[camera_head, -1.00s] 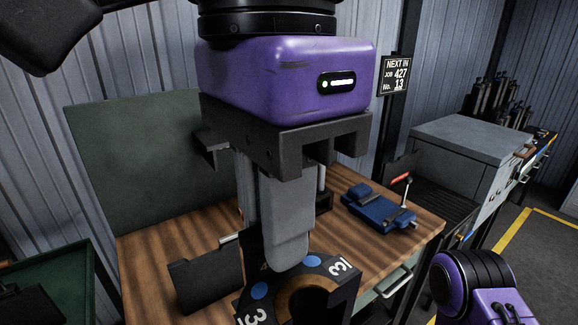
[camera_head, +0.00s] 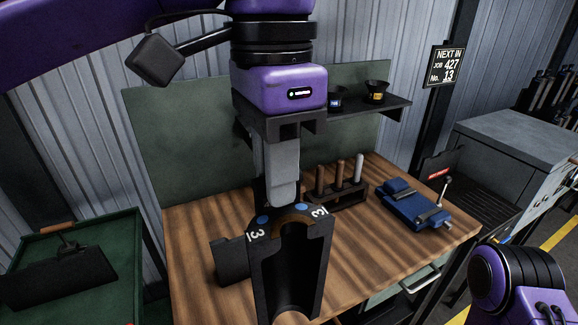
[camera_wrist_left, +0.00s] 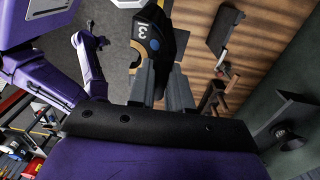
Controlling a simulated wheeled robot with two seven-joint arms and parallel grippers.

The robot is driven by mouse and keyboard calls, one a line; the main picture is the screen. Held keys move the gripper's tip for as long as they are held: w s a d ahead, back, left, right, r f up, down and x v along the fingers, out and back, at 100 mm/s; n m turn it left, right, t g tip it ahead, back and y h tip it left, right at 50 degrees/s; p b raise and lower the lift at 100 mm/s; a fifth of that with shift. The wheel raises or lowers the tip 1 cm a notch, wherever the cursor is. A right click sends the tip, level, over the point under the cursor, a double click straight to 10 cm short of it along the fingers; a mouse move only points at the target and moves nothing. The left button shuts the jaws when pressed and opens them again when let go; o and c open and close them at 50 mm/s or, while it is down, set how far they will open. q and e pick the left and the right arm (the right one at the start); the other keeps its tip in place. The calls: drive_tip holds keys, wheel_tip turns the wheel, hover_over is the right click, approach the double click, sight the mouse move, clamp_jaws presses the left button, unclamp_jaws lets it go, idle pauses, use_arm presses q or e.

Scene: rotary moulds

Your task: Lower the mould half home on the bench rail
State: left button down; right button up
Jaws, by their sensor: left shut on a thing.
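The mould half (camera_head: 262,275) is a dark block with a hollow half-round channel, blue dots and white number marks on its top end. My left gripper (camera_head: 281,203) points down and is shut on its upper end, with the channel facing the head camera. The mould half appears upright in front of or over the wooden bench (camera_head: 195,290); its lower end is cut off by the frame. In the left wrist view, the grey fingers (camera_wrist_left: 162,85) grip the mould half (camera_wrist_left: 146,42). I cannot make out the rail for certain. My right gripper does not show.
A dark angled plate (camera_head: 229,262) stands on the bench just left of the mould half. Behind are a rack of upright handled tools (camera_head: 338,194), a blue vise (camera_head: 412,205) and a shelf with two cups (camera_head: 375,92). A green cart (camera_head: 110,225) is left.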

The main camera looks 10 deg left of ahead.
use_arm(q)
drive_tip(key=w+a+p, duration=0.7)
drive_tip(key=w+a, duration=0.3)
drive_tip(key=w, duration=0.5)
drive_tip(key=shift+w+a+r, duration=0.15)
drive_tip(key=shift+w+a, duration=0.05)
drive_tip(key=shift+w, duration=0.05)
idle(0.7)
idle(0.4)
